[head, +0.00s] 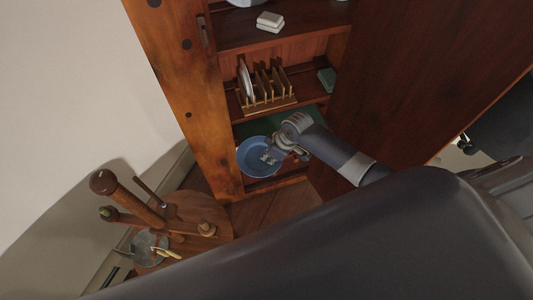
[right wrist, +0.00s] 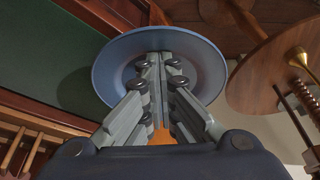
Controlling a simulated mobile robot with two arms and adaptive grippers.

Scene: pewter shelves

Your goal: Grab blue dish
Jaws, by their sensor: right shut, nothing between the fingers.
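The blue dish (head: 251,151) is a round, shallow plate at the lowest visible shelf of the wooden cabinet. In the right wrist view the dish (right wrist: 112,72) lies behind and around my gripper's fingertips, its rim showing on both sides. My right gripper (head: 270,158) reaches in from the right, with its fingertips over the dish in the head view. In the right wrist view the gripper (right wrist: 160,58) has its fingertips together with nothing between them. Whether they touch the dish I cannot tell. My left gripper is not in view.
A wooden rack (head: 268,103) with a pale plate stands on the shelf above, near a green block (head: 327,80). White blocks (head: 269,22) lie higher up. A large wooden door (head: 420,65) is at right. A round wooden stand (head: 200,212) with pegs is at lower left.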

